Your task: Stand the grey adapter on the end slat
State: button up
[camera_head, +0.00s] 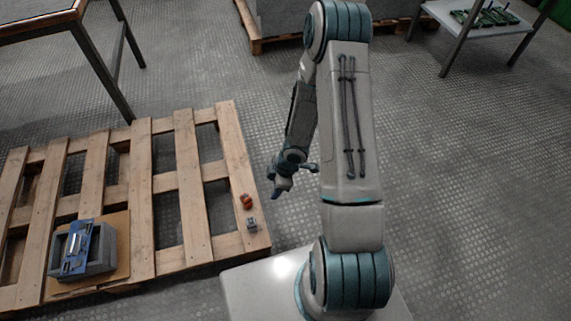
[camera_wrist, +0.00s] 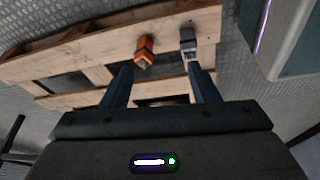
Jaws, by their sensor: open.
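The small grey adapter (camera_head: 252,224) rests on the right-hand end slat (camera_head: 232,165) of the wooden pallet, near its front end. I cannot tell whether it is upright or on its side. An orange and dark part (camera_head: 246,201) sits just behind it on the same slat. In the wrist view the grey adapter (camera_wrist: 189,44) is at the upper right, beyond the right finger, and the orange part (camera_wrist: 144,50) is to its left. My gripper (camera_wrist: 160,88) is open and empty, apart from both. In the head view my gripper (camera_head: 279,190) hangs to the right of the pallet.
A blue and grey unit (camera_head: 82,250) sits on a brown board at the pallet's left. Gaps lie between the slats. A table (camera_head: 45,25) stands at the back left, and a shelf with green boards (camera_head: 485,17) at the back right.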

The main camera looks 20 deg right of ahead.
jog(key=d+r+m+t+h, duration=0.1)
jog(key=d+r+m+h, duration=0.25)
jog(key=r, duration=0.65)
jog(key=d+r+m+h, duration=0.2)
jog(key=d+r+m, duration=0.2)
jog(key=r, duration=0.6)
jog(key=s+a+r+m+y, duration=0.1)
jog(key=s+a+r+m, duration=0.2)
jog(key=s+r, duration=0.4)
jog(key=s+a+r+m+g+y, duration=0.1)
jog(key=s+a+r+m, duration=0.2)
jog(key=s+r+m, duration=0.2)
notch_tip(320, 180, up, 3)
jog(key=shift+s+f, duration=0.1)
jog(key=shift+s, duration=1.1)
jog(key=shift+a, duration=0.1)
notch_tip(320, 180, up, 31)
jog(key=t+p, duration=0.1)
jog(key=p, duration=2.7)
jog(key=shift+d+t, duration=0.2)
jog(key=shift+t, duration=0.1)
jog(key=shift+m, duration=0.25)
